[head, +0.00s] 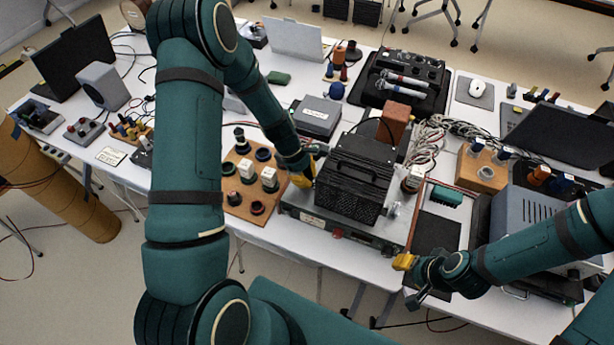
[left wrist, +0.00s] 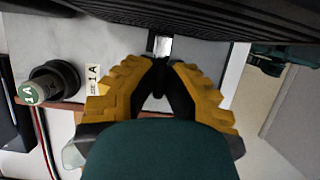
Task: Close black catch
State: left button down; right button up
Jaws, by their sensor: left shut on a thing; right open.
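The black ridged box (head: 355,180) with a handle on top stands on a grey bench unit (head: 312,217). My left gripper (head: 303,174) is at the box's left side. In the left wrist view its yellow fingers (left wrist: 160,75) are closed together on the black catch, right beside the lower edge of the box (left wrist: 225,18). A small metal piece (left wrist: 160,45) shows just beyond the fingertips. The fingers hide most of the catch, so its position cannot be told. My right gripper (head: 405,262) is open and empty near the table's front edge, to the right of the unit.
A wooden board (head: 236,200) with several black and white pegs lies left of the unit. A brown block (head: 395,122) and tangled cables (head: 430,140) are behind the box. A blue-grey case (head: 525,225) stands at the right. A black strip (head: 437,230) lies beside the unit.

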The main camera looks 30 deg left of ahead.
dwell(0.5)
pick_arm(q)
jog(key=c, duration=1.3)
grip_release()
jog(key=shift+c, duration=0.2)
jog(key=shift+a+r, duration=0.2)
jog(key=shift+r, duration=0.25)
jog(key=v, duration=1.1)
